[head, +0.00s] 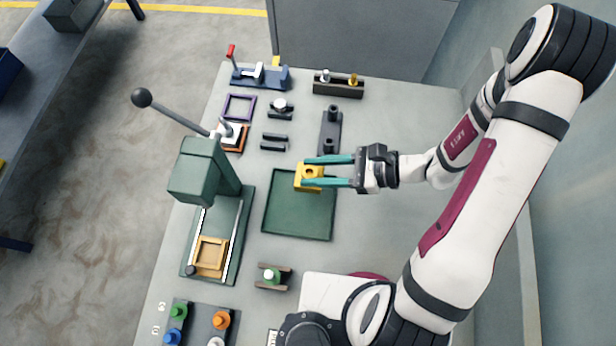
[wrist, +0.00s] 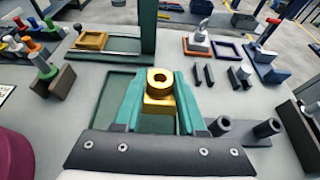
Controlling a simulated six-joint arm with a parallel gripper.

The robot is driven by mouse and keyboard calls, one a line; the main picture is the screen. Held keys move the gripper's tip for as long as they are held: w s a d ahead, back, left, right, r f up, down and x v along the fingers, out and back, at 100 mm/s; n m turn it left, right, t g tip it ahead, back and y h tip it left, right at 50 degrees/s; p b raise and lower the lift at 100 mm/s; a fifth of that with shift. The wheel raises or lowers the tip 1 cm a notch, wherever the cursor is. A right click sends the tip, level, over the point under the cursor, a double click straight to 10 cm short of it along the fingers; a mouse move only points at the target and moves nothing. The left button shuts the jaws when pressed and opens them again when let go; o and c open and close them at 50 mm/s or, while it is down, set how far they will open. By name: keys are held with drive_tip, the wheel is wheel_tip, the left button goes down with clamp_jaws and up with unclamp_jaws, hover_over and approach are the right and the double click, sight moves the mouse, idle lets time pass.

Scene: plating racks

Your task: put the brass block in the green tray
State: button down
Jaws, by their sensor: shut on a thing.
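The brass block (head: 309,180) is a yellow piece with a round hole in its top. My gripper (head: 309,171) is shut on it, with one teal finger on each side. In the wrist view the brass block (wrist: 158,104) sits between the two fingertips (wrist: 160,88). The green tray (head: 298,218) is flat, square and low-rimmed, and lies on the grey table. In the head view the block overlaps the tray's far right part. It looks held above the tray, but the exact height is hard to tell. The tray (wrist: 108,105) also shows behind my fingers in the wrist view.
A green lever press (head: 205,175) with a wooden frame (head: 209,257) on its base stands left of the tray. A dark two-post rack (head: 330,132) lies beyond it. A small holder with a green-topped peg (head: 272,276) is on the near side. Several coloured knobs (head: 221,320) stand front left.

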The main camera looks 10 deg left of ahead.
drive_tip(key=f, duration=0.1)
drive_tip(key=a+f, duration=0.1)
drive_tip(key=f, duration=0.3)
drive_tip(key=shift+w+a, duration=0.1)
drive_tip(key=shift+a, duration=0.15)
drive_tip(key=shift+c, duration=2.4)
unclamp_jaws()
